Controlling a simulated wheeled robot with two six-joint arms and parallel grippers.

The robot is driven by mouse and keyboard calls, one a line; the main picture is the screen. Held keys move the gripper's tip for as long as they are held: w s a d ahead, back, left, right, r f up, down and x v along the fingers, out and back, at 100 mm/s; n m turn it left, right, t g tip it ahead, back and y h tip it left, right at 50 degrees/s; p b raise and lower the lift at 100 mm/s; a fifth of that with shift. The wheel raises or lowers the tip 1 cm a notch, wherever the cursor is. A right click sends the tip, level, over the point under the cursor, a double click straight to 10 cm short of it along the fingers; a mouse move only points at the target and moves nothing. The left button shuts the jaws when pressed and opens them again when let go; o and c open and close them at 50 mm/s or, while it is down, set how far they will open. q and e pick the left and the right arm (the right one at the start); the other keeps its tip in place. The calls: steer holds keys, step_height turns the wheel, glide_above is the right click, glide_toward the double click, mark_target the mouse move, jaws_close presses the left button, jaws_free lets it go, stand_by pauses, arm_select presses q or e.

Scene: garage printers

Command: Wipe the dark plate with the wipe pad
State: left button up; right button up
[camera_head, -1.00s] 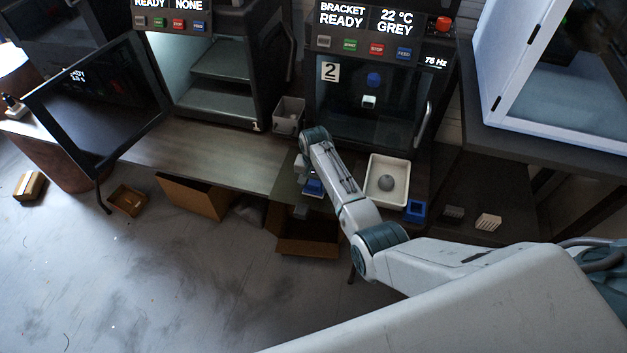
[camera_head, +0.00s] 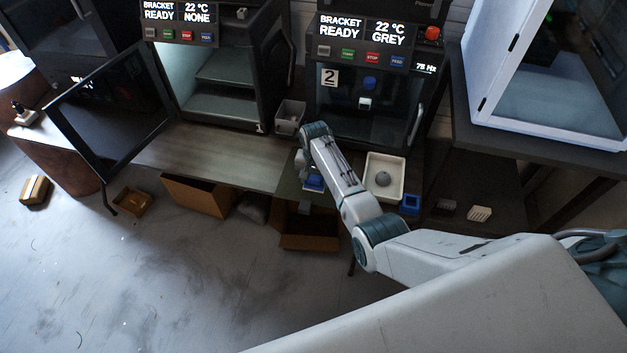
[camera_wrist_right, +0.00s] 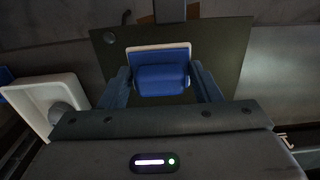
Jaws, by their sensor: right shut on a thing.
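The dark plate (camera_wrist_right: 228,50) is a flat, dark greenish sheet with a small round knob near one corner in the right wrist view. In the head view it shows partly (camera_head: 289,187) at the front of the bench, below the second printer. My right gripper (camera_wrist_right: 163,84) is shut on the wipe pad (camera_wrist_right: 161,78), a blue block with a pale base. The pad is over the plate; whether it touches cannot be told. In the head view the pad (camera_head: 314,182) is partly hidden by my right arm. My left gripper is not in view.
A white tray (camera_head: 401,163) with a grey ball stands right of the plate, with a blue open box (camera_head: 411,203) beside it. A grey bin (camera_head: 290,117) stands behind. The printer door (camera_head: 110,110) hangs open at left. Bare bench (camera_head: 200,158) lies left of the plate.

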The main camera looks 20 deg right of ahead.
step_height(320, 180, up, 2)
steer(key=shift+r+p, duration=0.1)
steer(key=shift+p, duration=0.5)
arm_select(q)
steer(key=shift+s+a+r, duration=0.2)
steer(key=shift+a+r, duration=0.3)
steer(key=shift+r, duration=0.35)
